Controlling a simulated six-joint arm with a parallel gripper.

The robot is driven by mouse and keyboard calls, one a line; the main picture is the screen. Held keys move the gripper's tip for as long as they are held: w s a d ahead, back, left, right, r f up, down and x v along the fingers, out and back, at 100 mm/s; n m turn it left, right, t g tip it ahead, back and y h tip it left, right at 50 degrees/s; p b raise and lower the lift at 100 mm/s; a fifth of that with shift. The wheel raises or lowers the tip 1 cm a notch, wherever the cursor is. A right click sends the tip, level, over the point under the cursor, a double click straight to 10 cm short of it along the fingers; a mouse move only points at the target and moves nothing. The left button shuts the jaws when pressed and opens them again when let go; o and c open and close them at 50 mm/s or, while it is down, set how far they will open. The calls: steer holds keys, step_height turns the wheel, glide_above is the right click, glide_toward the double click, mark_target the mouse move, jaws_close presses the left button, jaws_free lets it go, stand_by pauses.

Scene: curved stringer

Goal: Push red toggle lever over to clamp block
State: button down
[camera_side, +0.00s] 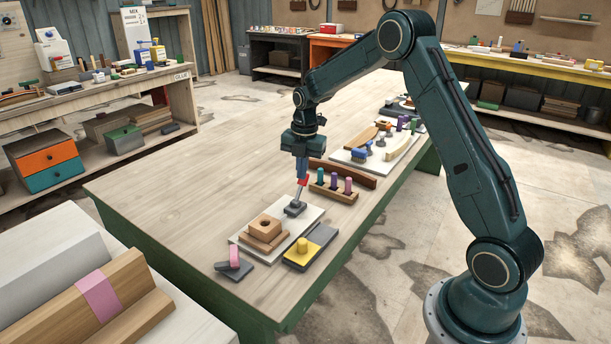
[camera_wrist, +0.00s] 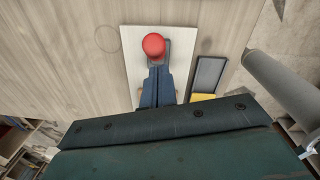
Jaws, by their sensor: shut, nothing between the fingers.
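The red toggle lever (camera_side: 303,182) stands roughly upright, leaning slightly, on its dark grey clamp base (camera_side: 295,208). Its round red knob also shows in the wrist view (camera_wrist: 153,44). The wooden block (camera_side: 264,226) with a round hole lies in front of the clamp on a pale board (camera_side: 310,214). My gripper (camera_side: 303,177) points down at the lever's top, its blue fingers shut and empty. In the wrist view, the shut fingertips (camera_wrist: 157,70) end right beside the knob; I cannot tell whether they touch it. The fingers hide most of the clamp and the block there.
A grey and yellow fixture (camera_side: 310,248) and a grey pad with a pink piece (camera_side: 235,262) stand near the board. A rack of coloured pegs (camera_side: 335,187) is close behind on the right. The left of the table (camera_side: 170,190) is clear.

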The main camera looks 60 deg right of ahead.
steer(key=shift+d+f, duration=0.15)
steer(key=shift+d, duration=0.4)
steer(key=shift+d+f, duration=0.15)
steer(key=shift+d, duration=0.35)
steer(key=shift+s+a+r, duration=0.1)
steer(key=shift+a+r, duration=0.15)
steer(key=shift+a, duration=0.15)
step_height(320, 180, up, 11)
steer(key=s, duration=0.1)
steer(key=shift+s+d+r, duration=0.15)
steer(key=shift+s+d, duration=0.1)
steer(key=shift+a+r, duration=0.1)
